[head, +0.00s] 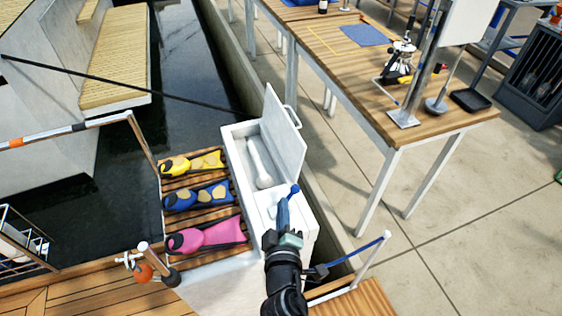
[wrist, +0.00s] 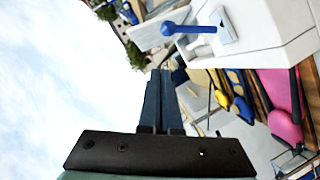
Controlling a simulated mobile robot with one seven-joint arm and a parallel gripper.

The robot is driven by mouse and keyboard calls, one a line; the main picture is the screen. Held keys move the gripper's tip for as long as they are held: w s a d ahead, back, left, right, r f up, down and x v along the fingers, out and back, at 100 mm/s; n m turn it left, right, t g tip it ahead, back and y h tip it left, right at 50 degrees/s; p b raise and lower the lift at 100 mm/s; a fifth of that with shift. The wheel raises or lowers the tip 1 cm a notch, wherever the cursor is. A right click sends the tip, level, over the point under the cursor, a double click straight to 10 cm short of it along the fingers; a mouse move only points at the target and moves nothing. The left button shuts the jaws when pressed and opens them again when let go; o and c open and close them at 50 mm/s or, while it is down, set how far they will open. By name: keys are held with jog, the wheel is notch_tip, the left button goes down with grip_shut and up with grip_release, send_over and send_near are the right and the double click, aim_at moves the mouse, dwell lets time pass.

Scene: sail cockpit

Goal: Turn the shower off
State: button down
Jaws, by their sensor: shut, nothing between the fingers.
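A blue lever with a round knob (head: 294,189) stands on the white shower box (head: 306,222) in the head view. In the wrist view the lever (wrist: 190,29) reaches left from a pale plate on the white box. A white shower handset (head: 260,165) lies in the box's open compartment. My gripper (head: 283,202) is shut and empty, with its fingertips close to the lever in the head view. In the wrist view my gripper (wrist: 160,74) shows a gap between its tips and the knob. I cannot tell whether water runs.
The box's raised lid (head: 287,132) stands behind the lever. Yellow, blue and pink fins (head: 208,235) lie on slats at left. A rail post (head: 372,262) stands at lower right. A wooden workbench (head: 345,75) stands beyond the dock's gap.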

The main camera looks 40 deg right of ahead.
jog(key=b+v, duration=0.1)
jog(key=v, duration=0.5)
jog(key=shift+s+d, duration=0.15)
jog(key=shift+s, duration=0.1)
jog(key=w+a+r+m+t, duration=0.15)
jog(key=w+r, duration=0.25)
jog(key=r, duration=0.6)
jog(key=w+a+r+m+t+y, duration=0.1)
jog(key=w+a+r+t, duration=0.2)
jog(key=r, duration=0.6)
jog(key=w+a+r+m+t, duration=0.2)
jog(key=w+r, duration=0.2)
jog(key=r, duration=0.6)
jog(key=s+a+r+t+y, duration=0.2)
jog(key=s+a+r, duration=0.1)
jog(key=r, duration=0.7)
jog(key=s+a+r+t+y+p, duration=0.1)
jog(key=s+a+r+t+y, duration=0.2)
jog(key=a+r, duration=0.3)
jog(key=s+a+r+t+y, duration=0.3)
jog(key=s+a+r, duration=0.1)
jog(key=r, duration=0.9)
jog(key=shift+s+a+r, duration=0.25)
jog(key=shift+r, duration=0.05)
